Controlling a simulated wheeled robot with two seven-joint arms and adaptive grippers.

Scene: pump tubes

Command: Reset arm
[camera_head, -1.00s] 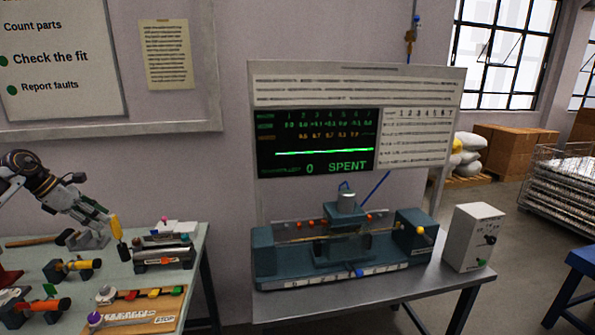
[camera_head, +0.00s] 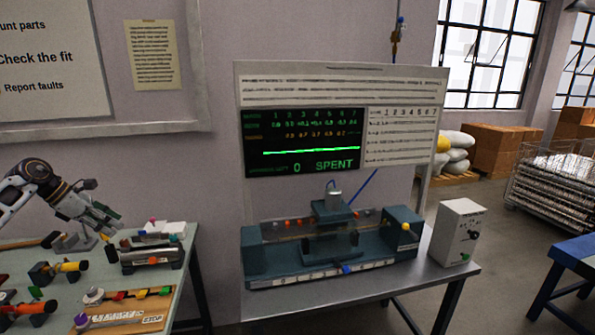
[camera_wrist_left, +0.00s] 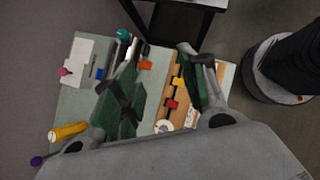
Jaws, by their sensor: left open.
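My left arm comes in from the left in the head view, and its left gripper (camera_head: 112,228) is over the workbench (camera_head: 205,262). In the left wrist view the left gripper (camera_wrist_left: 163,50) has its two dark green fingers wide apart, with bench and small parts visible between them and nothing held. A small yellow handle (camera_head: 104,237) shows near the fingers in the head view; whether they touch is unclear there. My right gripper is not in view.
A wooden board (camera_head: 125,310) with coloured tabs lies on the bench front. A metal tube fixture (camera_head: 150,258) stands right of the gripper. The pump rig (camera_head: 330,245) and white control box (camera_head: 458,232) stand on another table. Floor lies between the tables.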

